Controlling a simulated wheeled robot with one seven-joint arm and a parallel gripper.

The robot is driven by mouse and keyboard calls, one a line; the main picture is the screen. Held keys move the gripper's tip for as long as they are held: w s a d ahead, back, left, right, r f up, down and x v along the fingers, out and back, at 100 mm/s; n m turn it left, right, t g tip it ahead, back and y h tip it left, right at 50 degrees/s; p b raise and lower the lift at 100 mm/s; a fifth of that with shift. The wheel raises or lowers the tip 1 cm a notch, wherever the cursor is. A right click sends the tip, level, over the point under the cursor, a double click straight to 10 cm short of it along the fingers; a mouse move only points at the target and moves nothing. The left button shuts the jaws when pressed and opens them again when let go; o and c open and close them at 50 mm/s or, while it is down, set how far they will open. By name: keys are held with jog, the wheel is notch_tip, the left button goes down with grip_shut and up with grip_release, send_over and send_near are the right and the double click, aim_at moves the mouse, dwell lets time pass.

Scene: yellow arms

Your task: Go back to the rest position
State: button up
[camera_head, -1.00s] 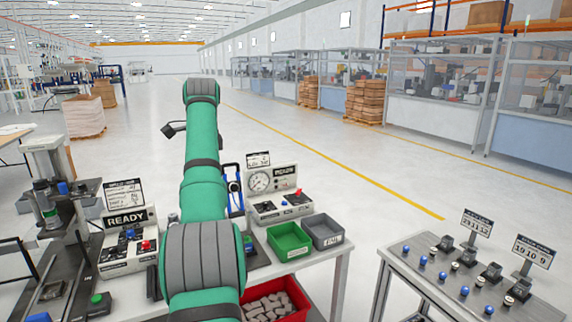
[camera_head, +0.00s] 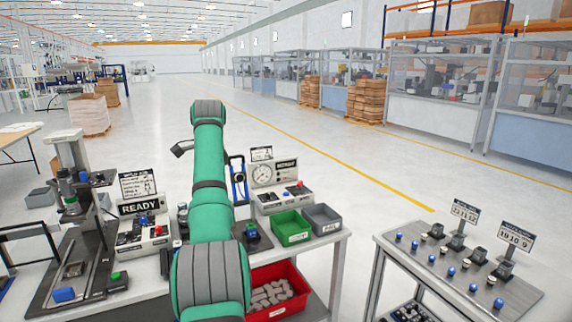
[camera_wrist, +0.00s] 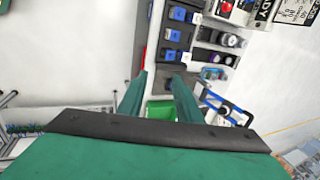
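My green arm (camera_head: 209,200) stretches forward over the workbench in the head view, its far end raised above the bench. The gripper fingers are hidden in that view. In the wrist view my gripper (camera_wrist: 160,84) shows two green fingers spread apart, with nothing visible between their tips. The tips are seen against the bench, near several dark parts with blue tops (camera_wrist: 173,36). I cannot tell their height above it.
The bench holds a READY box (camera_head: 140,228), a gauge box (camera_head: 279,185), a green bin (camera_head: 289,229) and a grey bin (camera_head: 322,219). A red bin (camera_head: 298,305) sits lower. A press stands left. A separate table (camera_head: 395,262) stands right, with clear floor between.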

jog(key=w+d+f+n+t, duration=0.1)
jog(key=w+d+f, duration=0.15)
jog(key=f, duration=1.55)
jog(key=w+d+f+n+t, duration=0.1)
jog(key=d+f+n+t, duration=0.15)
jog(key=f, duration=1.55)
jog(key=s+d+f+n+t, duration=0.1)
jog(key=s+d+f, duration=0.3)
jog(key=s+f, duration=0.6)
jog(key=s+d+f+n+t, duration=0.1)
jog(key=s+d+f, duration=0.5)
jog(key=f, duration=0.8)
jog(key=s+d+f+n+t+h, duration=0.1)
jog(key=s+d+n+t, duration=0.15)
jog(key=s, duration=1.25)
jog(key=s+d+n+t, duration=0.1)
jog(key=s+d, duration=0.2)
jog(key=s, duration=1.3)
jog(key=s+d+r+n+t, duration=0.1)
jog(key=s+r+n+t, duration=0.2)
jog(key=s+r, duration=1.9)
jog(key=shift+s+d+r+h, duration=0.25)
jog(key=shift+s+r+h, duration=0.05)
jog(key=shift+r, duration=0.15)
